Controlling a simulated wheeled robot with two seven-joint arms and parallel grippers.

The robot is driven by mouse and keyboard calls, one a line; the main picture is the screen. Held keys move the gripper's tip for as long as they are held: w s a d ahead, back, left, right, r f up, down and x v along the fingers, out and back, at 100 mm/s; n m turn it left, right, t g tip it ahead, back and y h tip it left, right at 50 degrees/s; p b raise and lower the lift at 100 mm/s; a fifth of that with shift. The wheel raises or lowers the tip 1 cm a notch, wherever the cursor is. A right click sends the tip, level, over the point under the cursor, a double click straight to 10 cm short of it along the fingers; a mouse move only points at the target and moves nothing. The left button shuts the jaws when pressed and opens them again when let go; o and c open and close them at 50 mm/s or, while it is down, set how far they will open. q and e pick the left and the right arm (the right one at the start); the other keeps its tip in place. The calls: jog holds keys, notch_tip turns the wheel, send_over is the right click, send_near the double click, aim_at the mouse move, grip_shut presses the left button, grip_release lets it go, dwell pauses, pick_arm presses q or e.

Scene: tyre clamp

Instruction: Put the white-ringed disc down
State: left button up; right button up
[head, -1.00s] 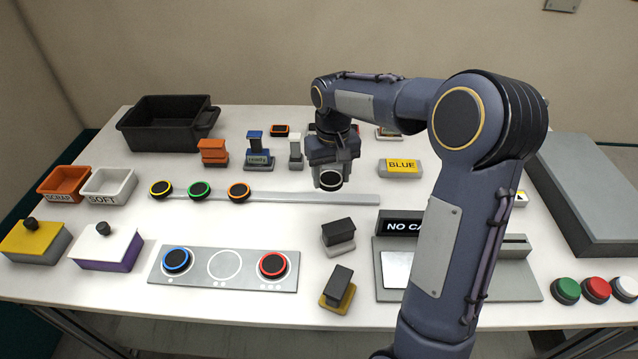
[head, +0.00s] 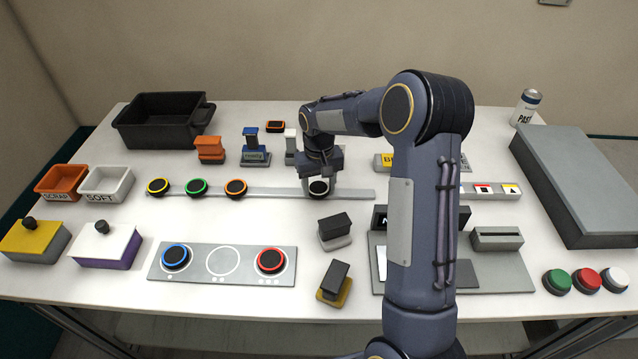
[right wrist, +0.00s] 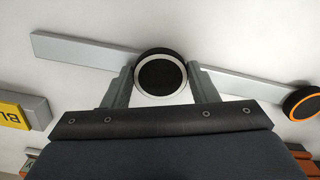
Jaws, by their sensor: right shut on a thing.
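The white-ringed disc (head: 318,188) has a black top and a pale ring. It is between the fingers of my right gripper (head: 320,181), at the right part of the grey strip (head: 280,193). In the right wrist view the disc (right wrist: 160,75) sits between both fingertips (right wrist: 161,84), over the strip (right wrist: 85,49). I cannot tell whether its underside touches the strip. My left gripper is not in view.
Yellow-ringed (head: 158,187), green-ringed (head: 197,187) and orange-ringed (head: 235,188) discs sit on the strip's left part. A grey plate (head: 200,262) in front holds blue-ringed (head: 175,257) and red-ringed (head: 270,260) discs around an empty circle. A black block (head: 335,226) stands in front of the gripper.

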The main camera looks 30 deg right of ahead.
aim_at(319, 188)
jog(key=shift+f, duration=0.25)
jog(key=o, duration=1)
jog(key=shift+r, duration=0.1)
jog(key=shift+c, duration=0.2)
notch_tip(319, 188, up, 12)
jog(key=s+a+r+t, duration=0.1)
jog(key=s+r, duration=0.3)
jog(key=s, duration=0.1)
jog(key=s+a+f+t+y, duration=0.1)
jog(key=s+a, duration=0.2)
jog(key=s, duration=0.5)
jog(key=s+a+f+t+y, duration=0.1)
jog(key=s+a+t, duration=0.1)
jog(key=s+a, duration=0.2)
jog(key=s+a+f+n+t+y, duration=0.1)
jog(key=s+a, duration=0.2)
jog(key=s, duration=0.8)
jog(key=shift+s+a+t+y, duration=0.2)
jog(key=shift+s+t+y, duration=0.1)
jog(key=shift+y, duration=0.1)
